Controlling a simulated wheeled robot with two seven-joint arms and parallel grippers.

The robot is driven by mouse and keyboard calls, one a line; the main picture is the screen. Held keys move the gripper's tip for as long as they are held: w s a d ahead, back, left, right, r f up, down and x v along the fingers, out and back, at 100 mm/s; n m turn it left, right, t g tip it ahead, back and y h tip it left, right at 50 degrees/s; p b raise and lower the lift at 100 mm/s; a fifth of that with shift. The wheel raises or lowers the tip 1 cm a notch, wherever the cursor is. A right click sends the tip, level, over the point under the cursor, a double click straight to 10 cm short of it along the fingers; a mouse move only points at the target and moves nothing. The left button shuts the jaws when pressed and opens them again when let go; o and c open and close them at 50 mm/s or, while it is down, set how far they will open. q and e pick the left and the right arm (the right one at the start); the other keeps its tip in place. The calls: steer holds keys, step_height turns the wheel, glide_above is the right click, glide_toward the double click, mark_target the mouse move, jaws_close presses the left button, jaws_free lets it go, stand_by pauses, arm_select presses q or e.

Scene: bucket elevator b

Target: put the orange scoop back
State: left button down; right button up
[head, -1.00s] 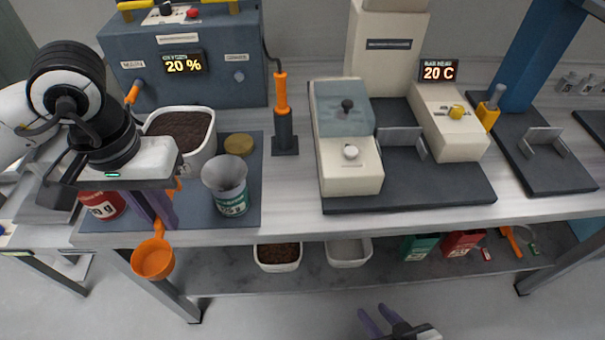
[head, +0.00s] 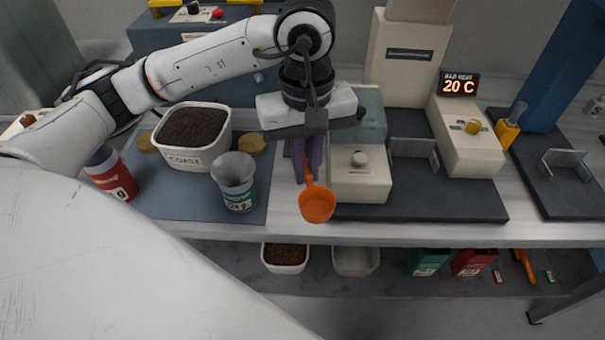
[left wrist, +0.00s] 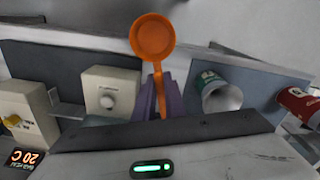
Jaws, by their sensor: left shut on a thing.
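The orange scoop (head: 317,205) is held by its handle in my left gripper (head: 307,172), whose purple fingers are shut on it. Its round cup hangs toward the front edge of the bench, left of the cream machine. In the left wrist view the scoop (left wrist: 153,38) stands out past the purple fingers (left wrist: 160,100), and its cup looks empty. My right gripper does not show in the current views. My left arm hides the bench behind the gripper.
A white COAST tub (head: 192,160) of dark grounds, a green can with a funnel (head: 234,172) and a red can (head: 110,175) stand on the left mat. The cream machine (head: 360,180) is just right of the scoop. The lower shelf holds white bins (head: 285,268).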

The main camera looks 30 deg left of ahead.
arm_select(q)
steer(key=w+a+f+m+b, duration=0.2)
steer(key=w+a+m, duration=0.2)
steer(key=m, duration=1.1)
steer(key=w+a+f+m+b, duration=0.15)
steer(key=w+a+m, duration=0.3)
steer(key=m, duration=1.15)
steer(key=f, duration=0.9)
steer(key=shift+w+d, duration=0.1)
steer(key=shift+d, duration=0.15)
steer(key=shift+n, duration=0.3)
